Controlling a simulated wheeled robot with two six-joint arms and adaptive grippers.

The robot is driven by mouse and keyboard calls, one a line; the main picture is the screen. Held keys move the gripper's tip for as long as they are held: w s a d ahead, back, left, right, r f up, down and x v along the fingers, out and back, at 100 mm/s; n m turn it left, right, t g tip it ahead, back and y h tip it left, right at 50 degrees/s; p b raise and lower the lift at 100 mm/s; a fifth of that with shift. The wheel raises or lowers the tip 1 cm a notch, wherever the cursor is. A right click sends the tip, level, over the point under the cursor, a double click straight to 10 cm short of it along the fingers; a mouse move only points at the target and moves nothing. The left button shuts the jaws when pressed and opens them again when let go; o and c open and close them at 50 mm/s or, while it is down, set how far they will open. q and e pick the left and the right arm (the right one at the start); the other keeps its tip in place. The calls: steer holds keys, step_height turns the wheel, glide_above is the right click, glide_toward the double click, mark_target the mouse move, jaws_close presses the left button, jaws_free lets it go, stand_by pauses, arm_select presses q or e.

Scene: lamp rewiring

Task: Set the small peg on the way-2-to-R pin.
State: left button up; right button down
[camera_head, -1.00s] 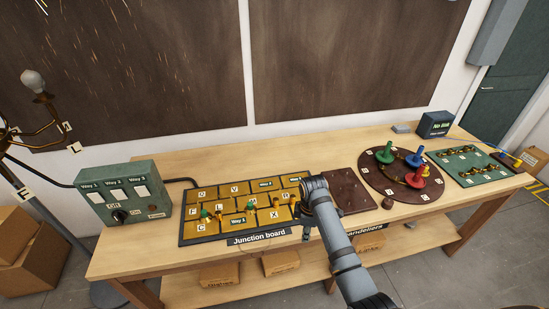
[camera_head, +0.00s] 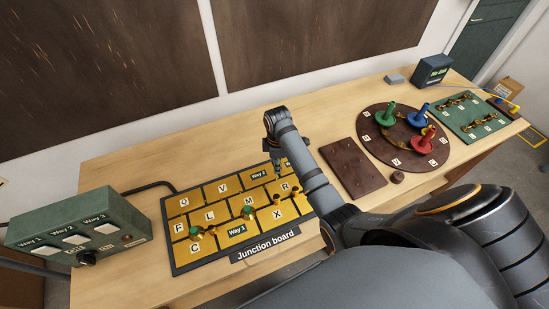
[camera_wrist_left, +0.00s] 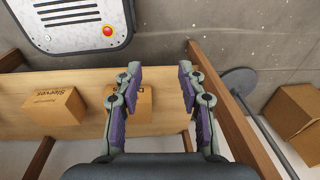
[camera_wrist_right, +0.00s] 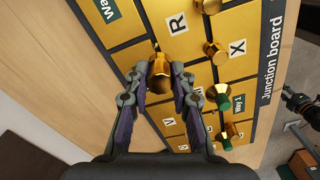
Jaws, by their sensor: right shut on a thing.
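The junction board (camera_head: 207,262) lies on the bench with yellow lettered tiles and upright pins between them. My right gripper (camera_head: 277,170) is over its upper right part, near the Way 2 tile (camera_head: 258,176) and the R tile (camera_head: 284,187). In the right wrist view, my right gripper (camera_wrist_right: 158,80) is shut on a small brass-coloured peg (camera_wrist_right: 158,68), with the R label (camera_wrist_right: 177,23) just beyond. Whether the peg touches a pin is hidden.
Green-topped pegs (camera_wrist_right: 222,96) stand on the board close to my right fingers. A brown plate (camera_head: 352,168) and a round tray (camera_head: 370,147) with green, blue and red pegs lie right of the board. A switch box (camera_head: 85,230) stands to the left.

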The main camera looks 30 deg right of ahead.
mark_target(276, 178)
step_height(276, 178, down, 2)
steer(key=shift+w+a+f, duration=0.1)
steer(key=shift+w+f, duration=0.05)
steer(key=f, duration=0.1)
steer(key=w+f, duration=0.1)
steer(key=f, duration=0.1)
steer(key=shift+w+f, duration=0.1)
steer(key=shift+f, duration=0.45)
steer(key=shift+s+f, duration=0.15)
steer(key=shift+s, duration=0.1)
steer(key=shift+f, duration=0.25)
steer(key=shift+f+b, duration=0.3)
steer(key=shift+f, duration=0.05)
arm_select(q)
steer(key=w, duration=0.2)
steer(key=shift+w+f, duration=0.25)
steer(key=shift+w, duration=0.05)
arm_select(e)
steer(key=c, duration=1.1)
jaws_free()
arm_select(q)
steer(key=shift+s+a, duration=0.1)
arm_select(e)
steer(key=shift+o, duration=0.2)
step_height(276, 178, up, 12)
